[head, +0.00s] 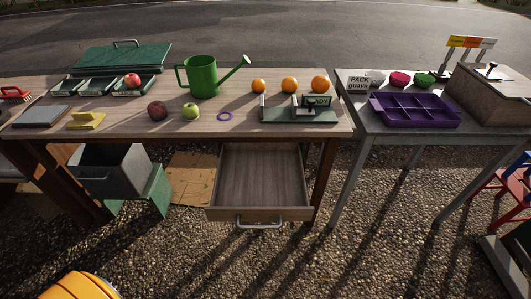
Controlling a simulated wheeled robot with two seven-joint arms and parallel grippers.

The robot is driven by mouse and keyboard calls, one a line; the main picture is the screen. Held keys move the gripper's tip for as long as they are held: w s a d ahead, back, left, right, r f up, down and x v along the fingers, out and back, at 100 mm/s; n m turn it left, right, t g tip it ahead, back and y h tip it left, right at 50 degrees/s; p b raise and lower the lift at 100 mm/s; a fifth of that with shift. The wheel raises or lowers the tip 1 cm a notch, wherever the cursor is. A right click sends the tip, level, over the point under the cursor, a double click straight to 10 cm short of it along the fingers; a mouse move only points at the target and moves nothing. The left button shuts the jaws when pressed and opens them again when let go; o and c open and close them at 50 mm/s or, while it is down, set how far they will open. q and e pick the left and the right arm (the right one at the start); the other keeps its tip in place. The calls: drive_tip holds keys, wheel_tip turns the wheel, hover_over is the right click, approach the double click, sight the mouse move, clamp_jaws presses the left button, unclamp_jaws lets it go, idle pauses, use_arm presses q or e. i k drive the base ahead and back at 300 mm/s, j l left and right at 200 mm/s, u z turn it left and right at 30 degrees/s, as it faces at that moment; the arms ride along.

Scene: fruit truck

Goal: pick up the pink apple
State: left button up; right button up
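A pinkish-red apple (132,80) sits in the right one of a row of small dark green trays (133,91) at the back left of the wooden table. It is the fruit closest to pink in view. A dark red round fruit (157,111) and a green apple (191,111) lie on the bare tabletop in front of it. Neither of my grippers shows in the head view.
A green watering can (202,76) stands right of the trays, and a green lidded box (122,57) is behind them. Oranges (289,84) lie farther right. The table drawer (257,178) is open. A purple tray (414,109) is on the right table.

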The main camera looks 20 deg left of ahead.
sight(132, 81)
drive_tip(key=u, duration=0.8)
drive_tip(key=j+z, duration=0.5)
drive_tip(key=j, duration=1.95)
